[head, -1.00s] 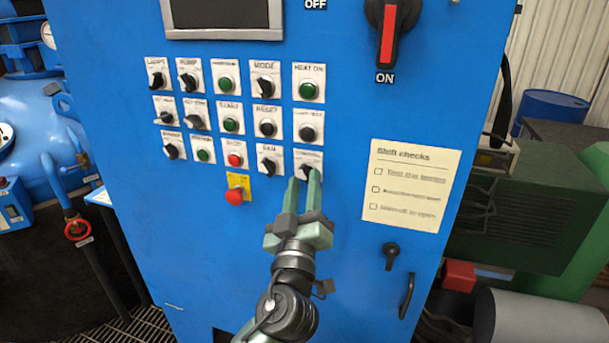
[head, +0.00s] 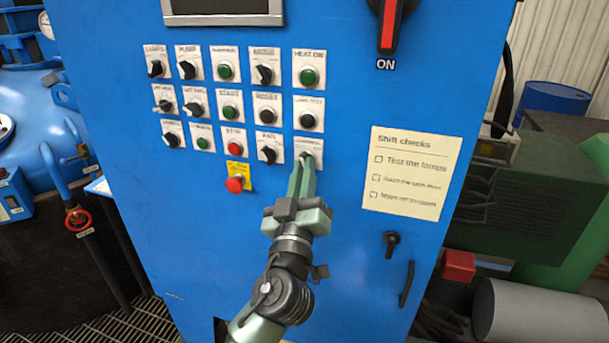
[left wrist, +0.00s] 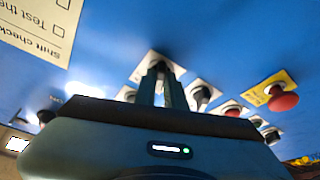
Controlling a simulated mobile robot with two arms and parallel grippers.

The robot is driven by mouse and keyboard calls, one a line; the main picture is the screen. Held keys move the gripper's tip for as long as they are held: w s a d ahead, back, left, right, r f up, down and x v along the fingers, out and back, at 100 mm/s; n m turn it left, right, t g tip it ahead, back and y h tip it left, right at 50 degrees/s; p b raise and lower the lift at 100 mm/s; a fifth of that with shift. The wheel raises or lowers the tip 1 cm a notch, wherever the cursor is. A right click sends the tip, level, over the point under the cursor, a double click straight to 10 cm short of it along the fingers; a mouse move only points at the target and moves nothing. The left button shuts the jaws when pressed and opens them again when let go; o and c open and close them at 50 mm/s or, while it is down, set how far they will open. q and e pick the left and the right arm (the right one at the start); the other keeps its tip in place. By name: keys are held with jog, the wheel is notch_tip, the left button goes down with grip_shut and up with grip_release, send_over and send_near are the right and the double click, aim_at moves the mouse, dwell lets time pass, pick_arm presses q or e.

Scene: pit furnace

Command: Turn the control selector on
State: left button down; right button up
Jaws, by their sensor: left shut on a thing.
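The control selector (head: 308,155) is the black knob on a white plate at the right end of the bottom row on the blue cabinet. My left gripper (head: 303,176) reaches up to it from below, its fingers close together and shut on the knob. The fingers hide most of the knob, so its pointing direction cannot be read. In the left wrist view the fingertips (left wrist: 163,84) meet the knob in front of its white plate (left wrist: 166,62). My right gripper is not in view.
Several buttons and selectors sit close by, including the FAN selector (head: 269,153) just left. A red emergency button (head: 235,185) sticks out at lower left. A shift checks note (head: 412,172) is at right. A black latch (head: 391,241) and handle (head: 406,284) are lower right.

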pick_arm(q)
jog(key=m+h, duration=0.1)
jog(key=m, duration=0.2)
jog(key=m+h, duration=0.2)
jog(key=m, duration=0.1)
jog(key=m+g+h, duration=0.1)
jog(key=m+h, duration=0.1)
jog(key=m, duration=0.2)
jog(key=shift+w+a+r, duration=0.1)
jog(key=shift+a, duration=0.2)
jog(key=shift+a+m+g+h+p, duration=0.1)
jog(key=shift+m+g+h+p, duration=0.55)
jog(key=shift+m, duration=0.85)
jog(key=shift+m+g+h+p, duration=0.35)
jog(key=shift+m+h+p, duration=0.5)
jog(key=shift+m, duration=0.65)
jog(key=c, duration=1.5)
grip_release()
